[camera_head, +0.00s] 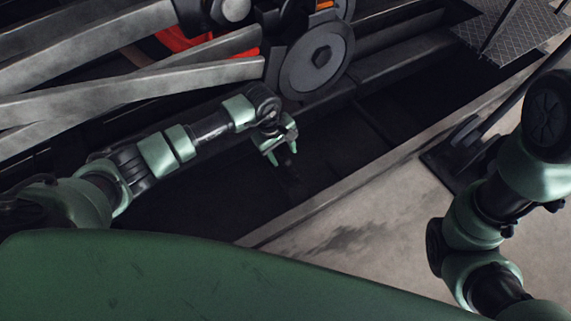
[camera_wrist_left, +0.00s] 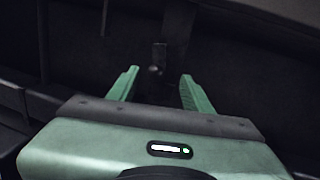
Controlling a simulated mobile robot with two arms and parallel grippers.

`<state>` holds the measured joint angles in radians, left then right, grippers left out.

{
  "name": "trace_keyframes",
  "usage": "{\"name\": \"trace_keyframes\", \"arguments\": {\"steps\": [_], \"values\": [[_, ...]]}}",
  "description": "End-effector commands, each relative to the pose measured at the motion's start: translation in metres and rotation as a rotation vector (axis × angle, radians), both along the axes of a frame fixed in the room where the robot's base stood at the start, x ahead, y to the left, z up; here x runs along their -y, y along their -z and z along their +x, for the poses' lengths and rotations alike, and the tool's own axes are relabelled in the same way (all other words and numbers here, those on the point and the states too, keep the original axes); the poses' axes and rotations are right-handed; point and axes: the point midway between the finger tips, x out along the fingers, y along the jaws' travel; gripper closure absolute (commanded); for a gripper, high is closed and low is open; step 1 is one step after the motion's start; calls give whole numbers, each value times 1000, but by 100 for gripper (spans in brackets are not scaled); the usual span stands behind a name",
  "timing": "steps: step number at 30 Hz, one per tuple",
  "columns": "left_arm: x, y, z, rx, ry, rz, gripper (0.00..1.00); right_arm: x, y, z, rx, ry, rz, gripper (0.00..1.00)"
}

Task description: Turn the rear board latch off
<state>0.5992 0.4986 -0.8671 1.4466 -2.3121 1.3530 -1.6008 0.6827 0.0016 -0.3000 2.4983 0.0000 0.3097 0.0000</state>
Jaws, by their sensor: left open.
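My left gripper (camera_head: 283,153) reaches in from the left over a dark recess, with its green fingers apart and nothing seen between them. In the left wrist view, the open fingers (camera_wrist_left: 160,73) point towards a dark panel. A small dark upright plate with a round knob (camera_wrist_left: 158,56) shows on that panel, in line with the gap between the fingertips. It may be the rear board latch, but no label shows and its on or off position cannot be told. Whether the fingers touch it cannot be told. My right arm shows at the right, its gripper out of view.
Grey metal beams (camera_head: 130,90) and a round grey disc (camera_head: 316,60) lie just beyond my left arm. A pale ledge (camera_head: 345,200) borders the dark recess on the near right. A chequered metal plate (camera_head: 515,40) is at the upper right.

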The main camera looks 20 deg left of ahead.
Motion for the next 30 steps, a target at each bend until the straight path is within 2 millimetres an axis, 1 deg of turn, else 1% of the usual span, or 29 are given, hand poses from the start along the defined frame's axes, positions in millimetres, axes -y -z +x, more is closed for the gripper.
{"name": "trace_keyframes", "arguments": {"steps": [1, 5, 8, 12, 15, 18, 22, 30], "values": [[-3, -1, 6, 22, 20, 25, 50, 0, 3, 0, 0, 0, 0, 64], [-7, 3, 12, 44, 42, 55, 50, 0, 8, -1, 2, 0, 0, 64], [-6, 16, 14, 45, 42, 56, 50, 0, 16, -2, 6, 0, 0, 64], [-2, 41, 17, 43, 40, 52, 50, 0, 32, -4, 11, 0, -1, 64], [0, 56, 19, 43, 39, 52, 50, 0, 43, -4, 11, 0, -1, 64], [1, 66, 21, 43, 39, 52, 50, 0, 50, -4, 11, 0, -1, 64], [2, 73, 22, 44, 39, 52, 50, 0, 55, -4, 11, 0, -1, 64], [2, 73, 23, 44, 39, 53, 50, 0, 54, -4, 11, 0, -1, 64]]}}
